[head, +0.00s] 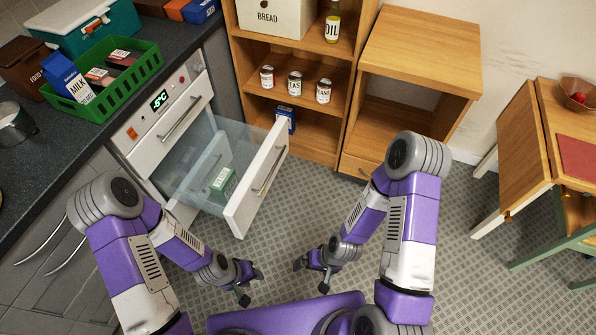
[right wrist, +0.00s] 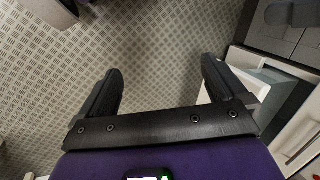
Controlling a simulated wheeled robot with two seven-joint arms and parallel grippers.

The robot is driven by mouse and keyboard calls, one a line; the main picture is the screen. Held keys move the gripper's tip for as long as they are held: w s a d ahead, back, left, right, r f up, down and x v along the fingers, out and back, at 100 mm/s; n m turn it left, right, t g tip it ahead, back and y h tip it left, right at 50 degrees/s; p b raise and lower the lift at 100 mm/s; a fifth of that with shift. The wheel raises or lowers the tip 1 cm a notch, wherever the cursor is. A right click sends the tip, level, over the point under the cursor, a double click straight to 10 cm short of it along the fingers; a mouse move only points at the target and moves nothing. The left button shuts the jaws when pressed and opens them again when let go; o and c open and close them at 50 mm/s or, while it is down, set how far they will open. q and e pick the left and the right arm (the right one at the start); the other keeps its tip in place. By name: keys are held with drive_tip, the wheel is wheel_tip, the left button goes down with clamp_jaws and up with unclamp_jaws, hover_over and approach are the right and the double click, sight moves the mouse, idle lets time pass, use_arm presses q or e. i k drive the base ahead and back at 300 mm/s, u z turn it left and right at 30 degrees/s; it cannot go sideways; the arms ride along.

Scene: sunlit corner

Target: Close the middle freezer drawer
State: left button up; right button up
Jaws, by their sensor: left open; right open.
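The freezer (head: 145,128) stands under the counter at the left, with a display reading -5°C. Its middle drawer (head: 258,180) is pulled far out, with clear sides, a white front and a bar handle. A green box (head: 221,181) lies inside it. The drawer above it has its front flush with the freezer. My left gripper (head: 250,284) is open and empty, below and in front of the drawer front. My right gripper (head: 312,274) is open and empty to its right, apart from the drawer. In the right wrist view, its two fingers (right wrist: 162,88) are spread over bare floor.
A green crate (head: 125,88) with a milk carton and packs sits on the dark counter (head: 25,207). A wooden shelf (head: 347,50) with cans stands behind the drawer. A wooden table (head: 543,125) is at the right. The grey patterned floor (head: 480,270) is open between.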

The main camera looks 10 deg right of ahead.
sight(240, 210)
drive_tip(key=u, duration=0.55)
drive_tip(key=k, duration=0.65)
drive_tip(key=u, duration=0.65)
drive_tip(key=i, duration=1.1)
drive_tip(key=z, duration=0.6)
